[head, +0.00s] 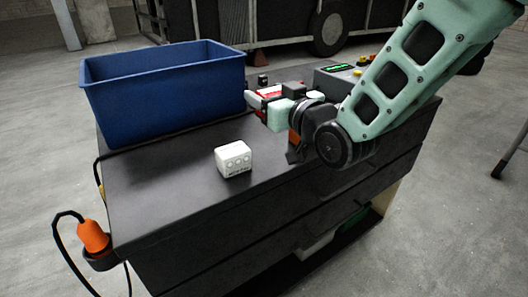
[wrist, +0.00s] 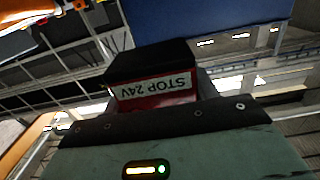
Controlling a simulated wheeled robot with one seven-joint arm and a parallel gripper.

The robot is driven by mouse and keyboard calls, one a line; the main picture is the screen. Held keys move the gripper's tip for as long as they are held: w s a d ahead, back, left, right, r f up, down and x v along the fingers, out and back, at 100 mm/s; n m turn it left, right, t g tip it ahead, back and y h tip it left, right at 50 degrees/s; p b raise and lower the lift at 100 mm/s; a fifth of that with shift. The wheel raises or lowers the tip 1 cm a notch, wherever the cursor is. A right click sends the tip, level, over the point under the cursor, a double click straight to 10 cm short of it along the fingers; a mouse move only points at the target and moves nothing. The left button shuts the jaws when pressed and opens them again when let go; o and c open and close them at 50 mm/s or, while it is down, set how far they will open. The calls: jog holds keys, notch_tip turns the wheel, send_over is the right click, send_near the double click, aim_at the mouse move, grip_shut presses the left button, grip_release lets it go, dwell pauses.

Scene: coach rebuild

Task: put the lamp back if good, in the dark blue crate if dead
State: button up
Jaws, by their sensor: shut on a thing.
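My gripper (head: 264,97) is shut on a red lamp (head: 271,92), held above the black cabinet top just right of the dark blue crate (head: 165,105). In the wrist view the lamp (wrist: 150,103) shows a red body with a white label reading "STOP 24V", upside down, and a black part above it. No glow shows on it. The crate stands at the back left of the top; its inside floor is hidden. A blue surface, likely the crate (wrist: 215,14), shows at the top of the wrist view.
A white block with round marks (head: 233,158) sits on the black top (head: 160,190). An orange piece (head: 93,236) with a cable hangs at the left side.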

notch_tip(320, 180, down, 10)
jog(key=shift+r+b, duration=0.2)
jog(key=shift+b, duration=0.2)
jog(key=shift+f, duration=0.15)
jog(key=o, duration=1.1)
